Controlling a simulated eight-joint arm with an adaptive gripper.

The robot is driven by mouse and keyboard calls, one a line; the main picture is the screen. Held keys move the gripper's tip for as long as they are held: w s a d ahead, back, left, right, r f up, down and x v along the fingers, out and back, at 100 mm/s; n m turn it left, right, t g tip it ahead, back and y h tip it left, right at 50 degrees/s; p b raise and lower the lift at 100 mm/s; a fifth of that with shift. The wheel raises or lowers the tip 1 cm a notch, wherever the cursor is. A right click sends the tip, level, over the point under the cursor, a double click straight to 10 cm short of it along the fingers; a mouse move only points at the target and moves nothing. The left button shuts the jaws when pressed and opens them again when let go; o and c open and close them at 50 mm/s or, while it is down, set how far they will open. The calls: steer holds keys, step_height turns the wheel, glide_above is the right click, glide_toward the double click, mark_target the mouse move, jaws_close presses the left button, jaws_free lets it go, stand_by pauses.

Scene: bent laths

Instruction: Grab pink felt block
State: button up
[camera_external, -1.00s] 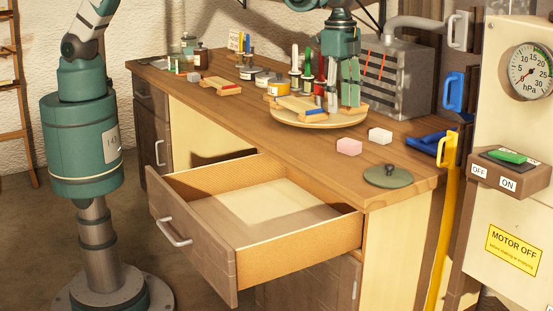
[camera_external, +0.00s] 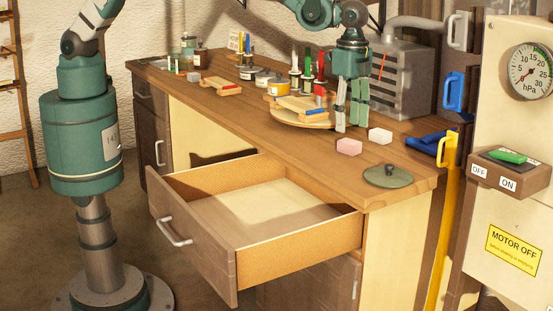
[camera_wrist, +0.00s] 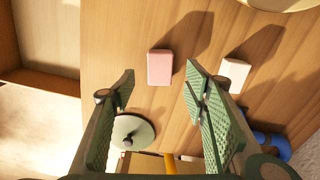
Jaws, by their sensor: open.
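The pink felt block (camera_external: 349,147) lies on the wooden bench top near its front edge. In the wrist view the pink block (camera_wrist: 160,67) lies beyond the fingertips, roughly between them in the picture. My gripper (camera_external: 347,128) is open and points down over the bench, just behind the pink block. In the wrist view my gripper (camera_wrist: 160,80) shows its two green fingers spread apart with nothing between them. A white block (camera_external: 380,135) lies to the right of the pink one, and also shows in the wrist view (camera_wrist: 235,74).
A round wooden board (camera_external: 300,120) with pieces on it is left of my gripper. A green lid (camera_external: 388,177) lies at the front right corner. A drawer (camera_external: 260,241) stands open below the bench. A grey machine (camera_external: 398,85) and blue gloves (camera_external: 425,144) are at the right.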

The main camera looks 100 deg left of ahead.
mark_target(350, 141)
steer(key=shift+f, duration=0.75)
steer(key=shift+f, duration=0.1)
steer(key=shift+w+f, duration=0.1)
steer(key=shift+f, duration=2.4)
steer(key=shift+c, duration=0.5)
steer(key=c, duration=0.8)
